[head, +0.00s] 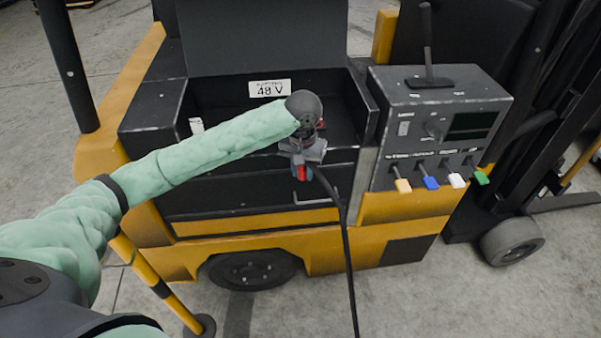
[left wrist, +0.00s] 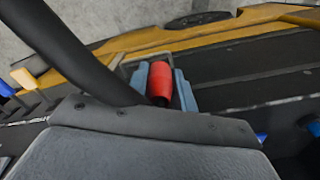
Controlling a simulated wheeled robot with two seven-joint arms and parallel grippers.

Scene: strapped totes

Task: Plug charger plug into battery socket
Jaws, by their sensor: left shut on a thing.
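My left gripper (head: 301,172) is in front of the truck's open black battery bay. It is shut on the red charger plug (head: 302,174), which also shows in the left wrist view (left wrist: 159,82) between two blue-grey fingers. A black cable (head: 345,235) hangs from near the gripper down past the truck's side; a thick black cable-like length (left wrist: 70,45) crosses close to the wrist camera. A small red patch (head: 320,125) shows behind my wrist; I cannot tell whether it is the battery socket. The socket is not clearly visible. My right gripper is not in view.
The yellow and black truck carries a "48 V" label (head: 269,88) on the bay's back wall. A grey control box (head: 440,125) with coloured levers stands right of the bay. A dark post (head: 68,65) rises at left. Concrete floor lies in front.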

